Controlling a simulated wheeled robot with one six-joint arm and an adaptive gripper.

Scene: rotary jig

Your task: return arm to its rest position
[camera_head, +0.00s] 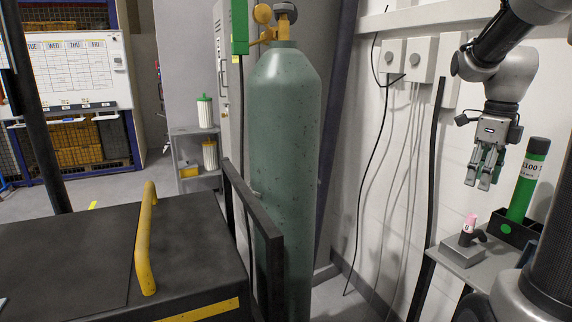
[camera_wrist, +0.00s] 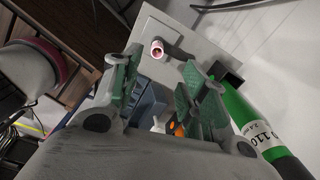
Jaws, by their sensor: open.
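My gripper (camera_head: 485,168) hangs at the right in the head view, pointing down from my arm above a small grey shelf. It is open and its fingers hold nothing. In the wrist view, the two green fingers of my gripper (camera_wrist: 160,90) stand apart. Below it, a torch with a pink cup (camera_head: 469,224) sits on a grey block on the shelf (camera_head: 462,254). The pink cup also shows in the wrist view (camera_wrist: 157,49), beyond the fingers and apart from them.
A green tube with a black cap (camera_head: 526,185) stands in a black holder right of my gripper. A tall green gas cylinder (camera_head: 283,150) stands at centre. A dark cart with a yellow handle (camera_head: 146,238) is at left. White wall boxes (camera_head: 408,60) with cables hang behind.

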